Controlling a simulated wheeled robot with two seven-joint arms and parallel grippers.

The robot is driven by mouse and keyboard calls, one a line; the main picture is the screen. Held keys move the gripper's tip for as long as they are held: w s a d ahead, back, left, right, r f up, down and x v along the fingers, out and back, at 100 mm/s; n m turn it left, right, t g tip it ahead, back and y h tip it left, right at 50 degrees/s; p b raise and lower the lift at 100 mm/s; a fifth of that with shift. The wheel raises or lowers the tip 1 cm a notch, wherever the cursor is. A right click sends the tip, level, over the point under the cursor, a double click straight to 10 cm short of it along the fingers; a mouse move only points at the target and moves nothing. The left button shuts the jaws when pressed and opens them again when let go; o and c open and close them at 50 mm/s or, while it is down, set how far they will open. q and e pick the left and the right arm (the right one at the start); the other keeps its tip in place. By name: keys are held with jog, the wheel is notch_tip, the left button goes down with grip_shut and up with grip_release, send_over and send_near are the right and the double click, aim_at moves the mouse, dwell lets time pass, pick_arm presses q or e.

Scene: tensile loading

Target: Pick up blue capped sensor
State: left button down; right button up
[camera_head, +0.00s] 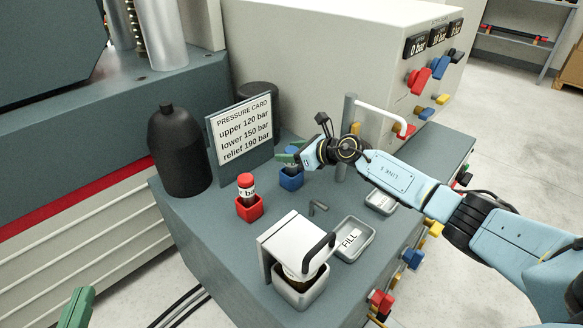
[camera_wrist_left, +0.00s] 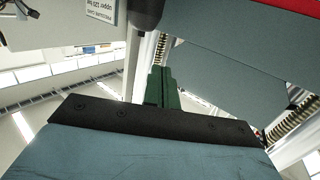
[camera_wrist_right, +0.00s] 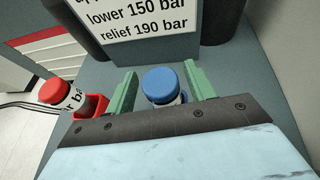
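The blue capped sensor (camera_wrist_right: 162,86) shows its round blue cap in the right wrist view, between the two green fingers of my right gripper (camera_wrist_right: 160,88). The fingers are open, one on each side of the cap, with a small gap visible on both sides. In the head view, my right gripper (camera_head: 288,158) is at the blue holder (camera_head: 291,181) and largely hides the sensor. My left gripper (camera_head: 76,308) is at the lower left of the head view, away from the bench; its fingers (camera_wrist_left: 162,88) are together and empty in the left wrist view.
A red capped sensor (camera_head: 246,184) stands in a red holder (camera_head: 250,208), left of the blue one. The pressure card (camera_head: 240,131) and a black bottle (camera_head: 180,150) stand behind. A white bracket with a black handle (camera_head: 295,243) and the FILL tray (camera_head: 354,240) are in front.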

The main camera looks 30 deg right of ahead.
grip_shut()
dwell(0.3)
